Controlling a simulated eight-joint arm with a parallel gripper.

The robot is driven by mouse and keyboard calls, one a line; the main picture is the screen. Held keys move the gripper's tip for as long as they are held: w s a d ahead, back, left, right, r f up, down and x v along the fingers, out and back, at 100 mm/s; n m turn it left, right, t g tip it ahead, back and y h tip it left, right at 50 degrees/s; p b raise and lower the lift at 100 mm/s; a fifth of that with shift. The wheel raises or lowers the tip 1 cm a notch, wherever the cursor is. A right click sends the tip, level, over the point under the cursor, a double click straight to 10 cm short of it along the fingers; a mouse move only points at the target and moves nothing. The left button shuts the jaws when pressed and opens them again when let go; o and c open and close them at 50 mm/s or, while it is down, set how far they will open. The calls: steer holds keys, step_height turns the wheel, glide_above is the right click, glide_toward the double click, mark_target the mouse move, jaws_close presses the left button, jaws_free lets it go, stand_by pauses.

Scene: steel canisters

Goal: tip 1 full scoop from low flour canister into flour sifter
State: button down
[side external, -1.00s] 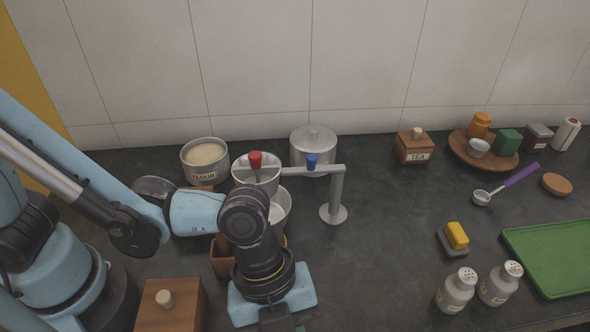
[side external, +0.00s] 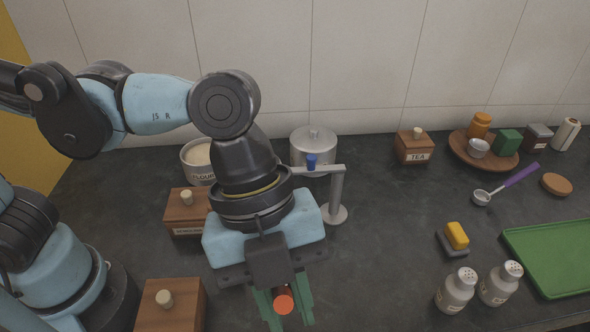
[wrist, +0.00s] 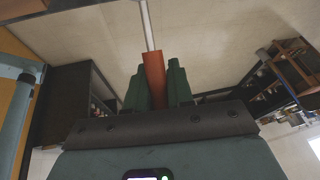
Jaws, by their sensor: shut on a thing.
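My gripper (side external: 283,300) is shut on an orange-red handle (side external: 283,299) at the front of the side view. The handle also shows in the wrist view (wrist: 154,78), between the green fingers, with a thin metal shaft (wrist: 147,25) running up from it. The far end of this tool is out of view, so I cannot tell whether it holds flour. The low flour canister (side external: 199,178), open and labelled FLOUR, stands at the back left, partly behind my arm.
A lidded steel canister (side external: 313,150) stands behind the stand. Wooden boxes (side external: 184,212) are at left, one at the front (side external: 170,308). Two shakers (side external: 457,291), a yellow-topped block (side external: 456,236) and a green tray (side external: 555,258) lie right.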

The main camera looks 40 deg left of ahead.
step_height(320, 180, up, 7)
steer(key=shift+r, duration=0.2)
steer(key=w+a+n+t, duration=0.3)
steer(key=w+a+n, duration=0.5)
steer(key=w+a, duration=0.6)
steer(key=w+a+n+t+y, duration=0.15)
steer(key=w+a+n, duration=0.35)
steer(key=a, duration=0.7)
steer(key=w+a+n+t, duration=0.3)
steer(key=w+a+n, duration=0.15)
steer(key=a, duration=0.65)
step_height(320, 180, down, 14)
steer(key=s+a+n+t+h, duration=0.1)
steer(key=t+h, duration=0.1)
steer(key=shift+s, duration=0.25)
steer(key=shift+f+t, duration=0.1)
steer(key=shift+t, duration=0.15)
